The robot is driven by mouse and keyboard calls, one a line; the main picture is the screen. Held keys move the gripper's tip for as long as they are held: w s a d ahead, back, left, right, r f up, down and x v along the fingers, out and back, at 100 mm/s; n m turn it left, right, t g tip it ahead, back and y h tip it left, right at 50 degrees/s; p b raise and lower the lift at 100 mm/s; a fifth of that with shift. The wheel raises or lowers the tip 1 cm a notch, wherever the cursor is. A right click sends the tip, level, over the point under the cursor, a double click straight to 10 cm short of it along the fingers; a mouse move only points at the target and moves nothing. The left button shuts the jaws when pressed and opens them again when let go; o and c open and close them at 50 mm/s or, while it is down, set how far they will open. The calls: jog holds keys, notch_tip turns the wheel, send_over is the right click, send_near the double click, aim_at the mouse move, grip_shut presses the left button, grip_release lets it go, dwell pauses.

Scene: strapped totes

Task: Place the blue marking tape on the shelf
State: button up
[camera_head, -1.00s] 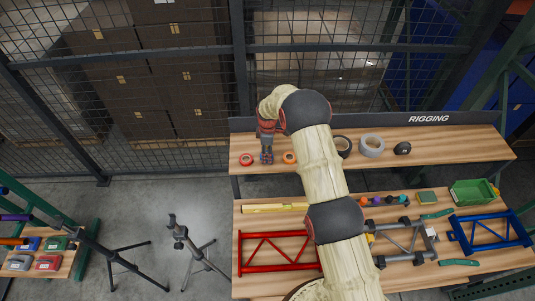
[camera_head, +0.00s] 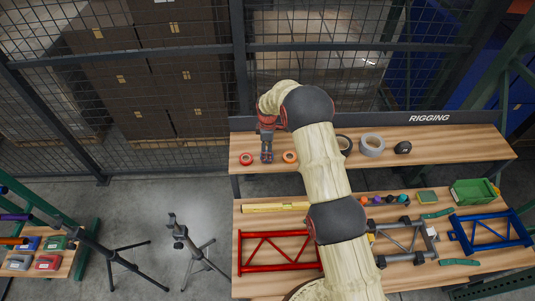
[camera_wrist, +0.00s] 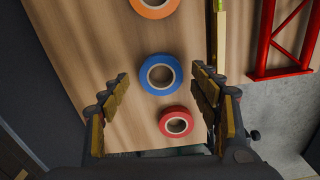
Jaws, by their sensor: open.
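The blue marking tape (camera_wrist: 145,75) lies flat on the wooden upper shelf (camera_head: 440,146), between a red roll (camera_wrist: 163,122) and an orange roll (camera_wrist: 150,14). My gripper (camera_head: 267,158) is over the left part of this shelf and mostly hides the blue tape in the head view. In the wrist view my gripper (camera_wrist: 160,72) is open. Its fingers stand on either side of the blue tape, with visible gaps to it. I cannot tell how far the fingertips are above the shelf.
A black roll, a grey roll (camera_head: 363,147) and a dark tape measure (camera_head: 403,148) sit further right on the shelf. The lower bench holds a red frame (camera_head: 280,267), a blue frame (camera_head: 487,237) and a green bin (camera_head: 472,192). A mesh fence stands behind.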

notch_tip(320, 180, up, 10)
jog(key=b, duration=0.2)
jog(key=shift+r, duration=0.25)
jog(key=s+d+r+m+t, duration=0.1)
jog(key=s+d+r+m, duration=0.2)
jog(key=s+r, duration=0.45)
jog(key=s+d+r+m+t, duration=0.1)
jog(key=s+d+r+m, duration=0.2)
jog(key=r, duration=0.7)
jog(key=s+d+r+m+t, duration=0.1)
jog(key=s+d+r+m, duration=0.15)
jog(key=s+r, duration=0.55)
jog(key=s+d+r+m+t, duration=0.1)
jog(key=s+d+m, duration=0.1)
jog(key=s, duration=0.7)
jog(key=s+d+r+m, duration=0.1)
jog(key=s+d+m, duration=0.1)
jog(key=s, duration=0.7)
jog(key=s+d+r+m+t, duration=0.1)
jog(key=s+m, duration=0.3)
jog(key=s, duration=0.4)
jog(key=shift+s+d+r+t, duration=0.35)
jog(key=shift+d+r, duration=0.2)
jog(key=shift+d, duration=0.3)
